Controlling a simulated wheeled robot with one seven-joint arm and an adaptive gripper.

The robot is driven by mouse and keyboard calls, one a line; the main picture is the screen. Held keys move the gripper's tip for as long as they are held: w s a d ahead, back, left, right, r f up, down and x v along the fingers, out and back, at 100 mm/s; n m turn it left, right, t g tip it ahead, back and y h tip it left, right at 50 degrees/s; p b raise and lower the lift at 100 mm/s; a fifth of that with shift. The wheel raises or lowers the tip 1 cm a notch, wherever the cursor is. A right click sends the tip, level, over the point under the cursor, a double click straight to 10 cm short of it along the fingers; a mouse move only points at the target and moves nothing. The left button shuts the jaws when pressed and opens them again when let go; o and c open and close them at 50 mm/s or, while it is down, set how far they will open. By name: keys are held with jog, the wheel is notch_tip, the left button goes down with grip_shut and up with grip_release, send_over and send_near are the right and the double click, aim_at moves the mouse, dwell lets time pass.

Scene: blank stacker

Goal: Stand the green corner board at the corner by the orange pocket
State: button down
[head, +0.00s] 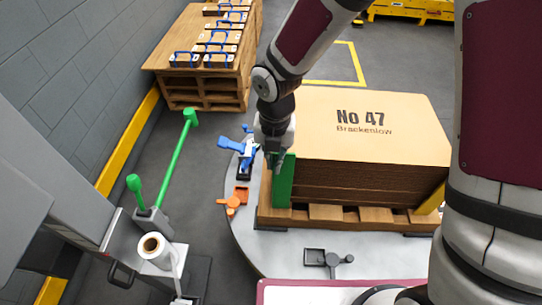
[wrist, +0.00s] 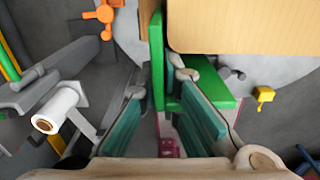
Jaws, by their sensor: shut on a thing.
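The green corner board (head: 283,180) stands upright at the near left corner of the carton stack (head: 372,125). In the wrist view the board (wrist: 210,97) is L-shaped, one leg along the stack's left side and one along its near face. I cannot tell whether it touches the cartons. My gripper (head: 275,158) is shut on the left leg near its top; the fingers (wrist: 158,85) lie on either side of it. The orange pocket (head: 233,201) is on the grey round platform, left of that corner; it also shows in the wrist view (wrist: 105,14).
The stack sits on a wooden pallet (head: 345,213). A blue clamp-like part (head: 238,146) is behind the orange pocket, and a dark pocket (head: 326,258) is in front of the pallet. A film-roll stand (head: 155,249) with green levers (head: 178,155) is at left.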

jog(key=shift+w+a+r, duration=0.1)
jog(key=shift+w+r, duration=0.05)
jog(key=shift+f, duration=0.25)
dwell(0.5)
jog(key=c, duration=1.7)
grip_release()
jog(key=shift+r, duration=0.15)
